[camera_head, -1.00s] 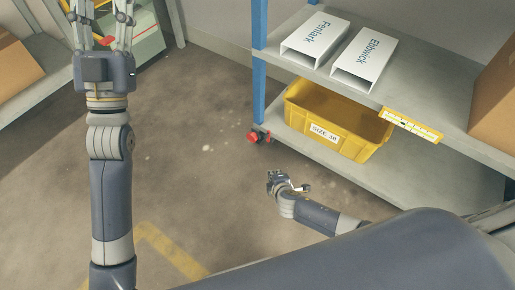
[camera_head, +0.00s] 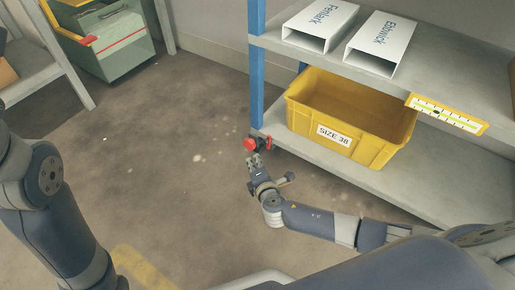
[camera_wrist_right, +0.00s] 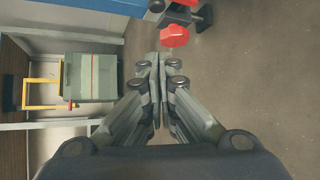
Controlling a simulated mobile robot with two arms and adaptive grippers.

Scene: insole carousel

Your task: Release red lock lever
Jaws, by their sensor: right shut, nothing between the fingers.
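The red lock lever (camera_head: 250,144) sits low at the foot of the blue shelf post (camera_head: 257,70). In the right wrist view the red lever (camera_wrist_right: 174,35) shows near the top, ahead of the fingertips and slightly right of them. My right gripper (camera_head: 253,160) is shut and empty, just below the lever in the head view. In the right wrist view its fingertips (camera_wrist_right: 159,62) are together, with a small gap to the lever. My left arm enters at the left edge, but its gripper is out of the picture.
A yellow bin (camera_head: 374,145) marked SIZE 38 stands on the lower shelf (camera_head: 430,195). Two white sleeves, Fenlark (camera_head: 318,27) and Eldwick (camera_head: 382,42), lie on the upper shelf. A grey-green cart (camera_head: 110,45) stands at the back left. The floor between is clear.

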